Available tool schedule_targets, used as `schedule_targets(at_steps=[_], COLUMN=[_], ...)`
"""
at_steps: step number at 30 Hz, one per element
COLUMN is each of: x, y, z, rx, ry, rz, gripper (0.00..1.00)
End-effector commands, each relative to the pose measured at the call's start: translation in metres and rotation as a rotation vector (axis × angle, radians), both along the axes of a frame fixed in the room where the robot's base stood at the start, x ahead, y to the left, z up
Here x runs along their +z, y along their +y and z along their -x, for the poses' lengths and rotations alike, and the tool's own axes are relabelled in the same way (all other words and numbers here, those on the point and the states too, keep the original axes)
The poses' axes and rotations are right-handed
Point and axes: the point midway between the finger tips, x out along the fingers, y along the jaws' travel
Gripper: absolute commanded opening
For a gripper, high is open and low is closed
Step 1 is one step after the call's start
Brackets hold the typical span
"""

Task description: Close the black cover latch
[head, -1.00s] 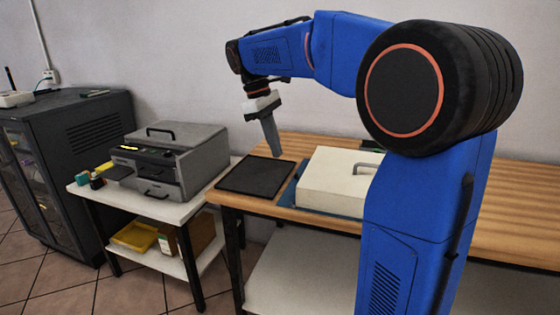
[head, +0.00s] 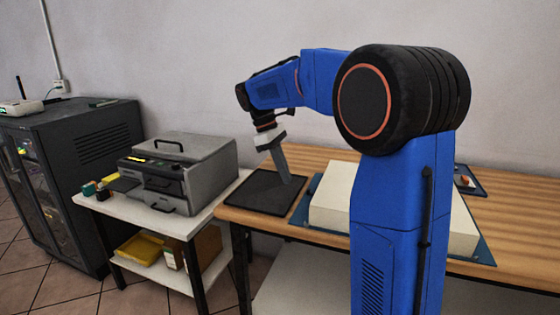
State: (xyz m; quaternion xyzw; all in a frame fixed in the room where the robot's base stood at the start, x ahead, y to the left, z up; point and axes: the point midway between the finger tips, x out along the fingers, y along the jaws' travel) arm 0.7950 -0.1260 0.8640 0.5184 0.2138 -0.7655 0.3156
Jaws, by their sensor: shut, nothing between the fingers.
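No black latch can be made out clearly. A cream box-like cover (head: 333,195) sits on a blue base (head: 314,233) on the wooden table, partly hidden behind my arm. A grey machine (head: 205,160) with a dark front and a black handle on its lid (head: 168,144) stands on the white side table to the left. My gripper (head: 286,179) is shut and empty. It points down over the black mat (head: 253,194), left of the cream cover; whether it touches the mat cannot be told.
A dark cabinet (head: 92,160) stands at the far left. Small coloured items (head: 92,188) lie beside the machine. A yellow tray (head: 140,249) and a box are on the lower shelf. A small blue tray (head: 468,181) lies right of my arm. The table's right side is clear.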

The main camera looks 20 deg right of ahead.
Motion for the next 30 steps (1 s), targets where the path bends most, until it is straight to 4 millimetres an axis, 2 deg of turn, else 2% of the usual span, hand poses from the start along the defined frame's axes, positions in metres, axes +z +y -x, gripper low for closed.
schedule_targets(at_steps=[3,12,26,30], x=[-0.019,-0.016,-0.016,-0.015], y=[-0.005,-0.030,-0.033,-0.041], z=[0.006,0.030,0.033,0.041], rx=[-0.001,-0.002,-0.001,-0.002], ry=[0.003,-0.001,0.000,-0.001], rz=[0.000,0.001,0.000,0.001], gripper=[0.00,0.00,0.00,0.00])
